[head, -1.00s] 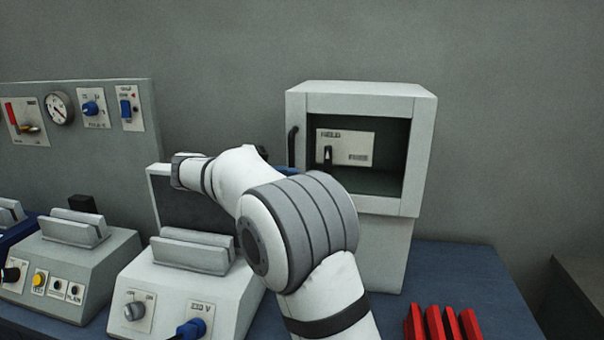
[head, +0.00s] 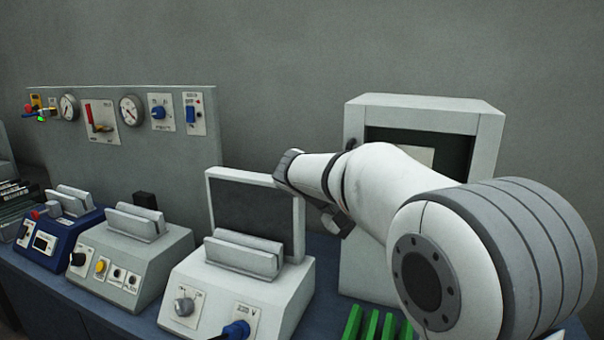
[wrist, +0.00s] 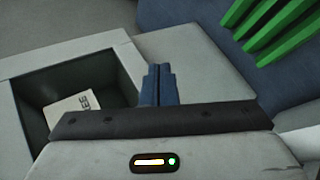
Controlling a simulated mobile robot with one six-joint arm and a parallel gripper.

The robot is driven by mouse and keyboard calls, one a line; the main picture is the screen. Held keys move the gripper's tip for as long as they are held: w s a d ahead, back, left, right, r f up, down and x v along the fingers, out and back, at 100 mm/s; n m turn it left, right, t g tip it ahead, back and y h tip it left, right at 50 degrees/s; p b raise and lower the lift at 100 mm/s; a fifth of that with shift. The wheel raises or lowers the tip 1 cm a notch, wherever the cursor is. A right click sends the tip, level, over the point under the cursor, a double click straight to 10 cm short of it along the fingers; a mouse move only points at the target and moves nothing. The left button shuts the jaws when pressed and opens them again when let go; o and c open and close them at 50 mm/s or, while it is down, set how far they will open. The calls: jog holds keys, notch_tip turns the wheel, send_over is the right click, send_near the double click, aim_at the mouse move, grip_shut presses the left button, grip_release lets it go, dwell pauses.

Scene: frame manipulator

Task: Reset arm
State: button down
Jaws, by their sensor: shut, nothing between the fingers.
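My arm fills the right of the head view, bent so that its wrist end points left in front of the white cabinet (head: 425,112). My gripper's fingers are hidden there. In the wrist view my gripper (wrist: 158,70) shows two blue fingers pressed together with nothing between them. They are seen against the cabinet's pale front, right of its open recess (wrist: 35,120). A small white panel (wrist: 75,108) sits inside that recess. The fingers look clear of the panel, but I cannot tell how far they are from the cabinet.
Several green bars (head: 372,325) lie on the blue bench right of the white device (head: 240,285); they also show in the wrist view (wrist: 270,28). A grey device (head: 130,265) and a blue device (head: 60,235) stand further left. A grey gauge panel (head: 120,160) stands behind.

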jog(key=s+f+y, duration=0.3)
jog(key=s+f, duration=0.1)
jog(key=s, duration=0.3)
jog(key=s+f+m+y, duration=0.1)
jog(key=s+f+y, duration=0.3)
jog(key=s, duration=0.4)
jog(key=s+f+m+t+y, duration=0.1)
jog(key=s+f+y, duration=0.2)
jog(key=s+f, duration=0.2)
jog(key=shift+s+a+f, duration=0.35)
jog(key=shift+s+f, duration=0.05)
jog(key=shift+s, duration=1.3)
